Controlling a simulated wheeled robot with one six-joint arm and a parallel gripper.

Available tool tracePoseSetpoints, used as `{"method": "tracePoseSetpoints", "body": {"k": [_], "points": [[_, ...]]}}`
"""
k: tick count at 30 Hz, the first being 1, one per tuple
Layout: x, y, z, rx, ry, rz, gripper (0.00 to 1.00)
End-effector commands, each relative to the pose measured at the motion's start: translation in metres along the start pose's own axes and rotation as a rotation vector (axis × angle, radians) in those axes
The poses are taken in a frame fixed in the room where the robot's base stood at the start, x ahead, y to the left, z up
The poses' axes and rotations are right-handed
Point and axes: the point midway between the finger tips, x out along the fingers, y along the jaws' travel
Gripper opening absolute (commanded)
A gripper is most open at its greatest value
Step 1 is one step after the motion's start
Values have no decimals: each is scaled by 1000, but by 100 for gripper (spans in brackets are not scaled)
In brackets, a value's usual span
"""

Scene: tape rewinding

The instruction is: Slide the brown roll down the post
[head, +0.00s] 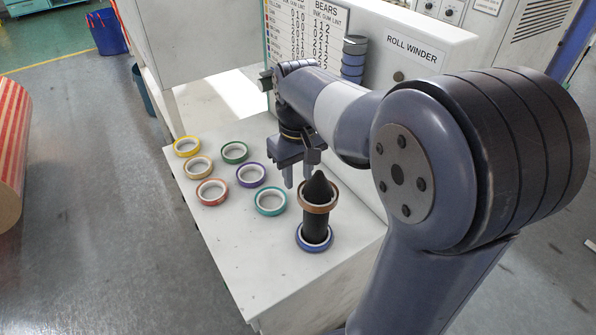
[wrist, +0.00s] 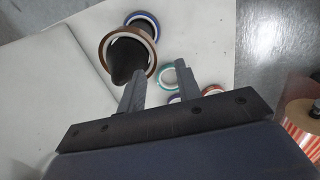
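A dark post (head: 316,220) with a pointed tip stands near the front right corner of the white table. The brown roll (head: 318,206) is around the post's upper part, just below the tip, well above the blue roll (head: 304,241) at the post's base. In the wrist view the brown roll (wrist: 151,46) circles the dark post (wrist: 122,74). My gripper (head: 298,178) is beside the post's tip, on its far left side. In the wrist view its fingers (wrist: 158,76) are apart with nothing held between them. The left finger overlaps the roll's edge; I cannot tell whether they touch.
On the table (head: 232,250) lie several loose rolls: yellow (head: 187,154), tan (head: 208,174), red (head: 222,200), green (head: 245,157), purple (head: 262,181) and teal (head: 271,213). A roll winder housing (head: 440,52) and a sign board (head: 318,22) stand behind.

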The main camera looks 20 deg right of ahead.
Motion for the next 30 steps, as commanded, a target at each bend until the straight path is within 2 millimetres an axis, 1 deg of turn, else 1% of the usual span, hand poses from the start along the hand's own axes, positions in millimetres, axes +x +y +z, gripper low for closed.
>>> {"method": "tracePoseSetpoints", "body": {"k": [8, 11, 14, 21, 24, 27, 30], "points": [[-1, 0, 0, 0, 0, 0, 36], [-7, 0, 0, 0, 1, 0, 36], [-22, 0, -1, 0, 4, 1, 36], [-71, 0, -1, 0, 4, 1, 36], [-88, 0, -1, 0, 4, 1, 36], [-100, 0, 0, 0, 2, 1, 36], [-106, 0, 0, 0, 1, 0, 36]]}}
